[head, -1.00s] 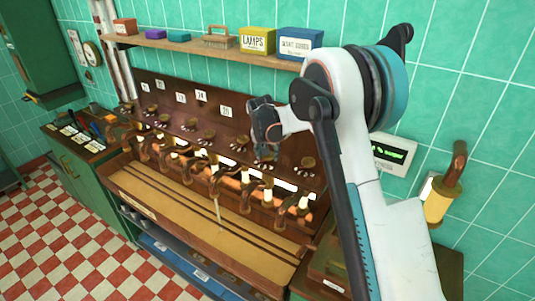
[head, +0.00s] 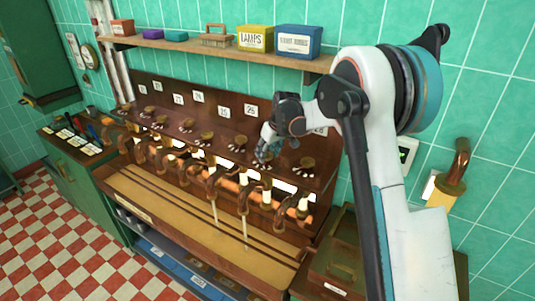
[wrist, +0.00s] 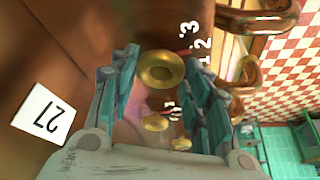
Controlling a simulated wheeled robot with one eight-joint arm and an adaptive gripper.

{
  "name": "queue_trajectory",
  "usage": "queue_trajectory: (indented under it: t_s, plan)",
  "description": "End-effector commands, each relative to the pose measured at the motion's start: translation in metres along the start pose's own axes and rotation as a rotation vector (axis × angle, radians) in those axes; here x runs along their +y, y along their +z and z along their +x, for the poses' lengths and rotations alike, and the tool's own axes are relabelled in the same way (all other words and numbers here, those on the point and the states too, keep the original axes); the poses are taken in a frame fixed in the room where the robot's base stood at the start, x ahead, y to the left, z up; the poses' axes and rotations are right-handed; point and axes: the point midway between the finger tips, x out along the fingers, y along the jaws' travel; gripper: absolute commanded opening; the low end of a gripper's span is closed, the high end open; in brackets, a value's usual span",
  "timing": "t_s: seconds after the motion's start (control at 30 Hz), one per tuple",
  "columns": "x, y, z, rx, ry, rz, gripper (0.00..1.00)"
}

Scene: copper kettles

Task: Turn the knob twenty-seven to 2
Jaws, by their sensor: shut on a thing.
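Knob twenty-seven is a round brass knob (wrist: 160,70) in the wrist view, beside the white plate marked 27 (wrist: 44,112). My gripper (wrist: 160,78) has its teal fingers on both sides of this knob, shut on it. White numerals 1, 2 and 3 (wrist: 203,45) stand at the dial's edge, with a red mark close to the 2. Whether the pointer sits exactly on 2 is unclear. In the head view my gripper (head: 267,154) is at the panel, second knob from the right end, and covers the knob and its plate.
Neighbouring brass knobs stand close on both sides, one to the left (head: 240,140) and one to the right (head: 307,162). Copper spouts (head: 243,197) project below, over a tan trough (head: 180,215). A shelf (head: 190,46) with boxes hangs above.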

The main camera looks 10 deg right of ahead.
Motion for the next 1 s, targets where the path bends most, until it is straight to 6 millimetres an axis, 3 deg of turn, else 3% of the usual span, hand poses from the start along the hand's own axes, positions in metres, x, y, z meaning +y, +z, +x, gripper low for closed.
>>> queue_trajectory:
  t_s: [0.73,0.77,0.83,1.0]
  plan:
    - [0.0007,0.0001,-0.0001,-0.002,-0.035,-0.085,0.2]
    - [0.0008,0.0001,-0.0001,-0.001,-0.035,-0.084,0.46]
    - [0.0008,0.0001,-0.0001,-0.001,-0.035,-0.084,0.62]
    - [0.0008,0.0001,0.0,-0.001,-0.035,-0.084,0.64]
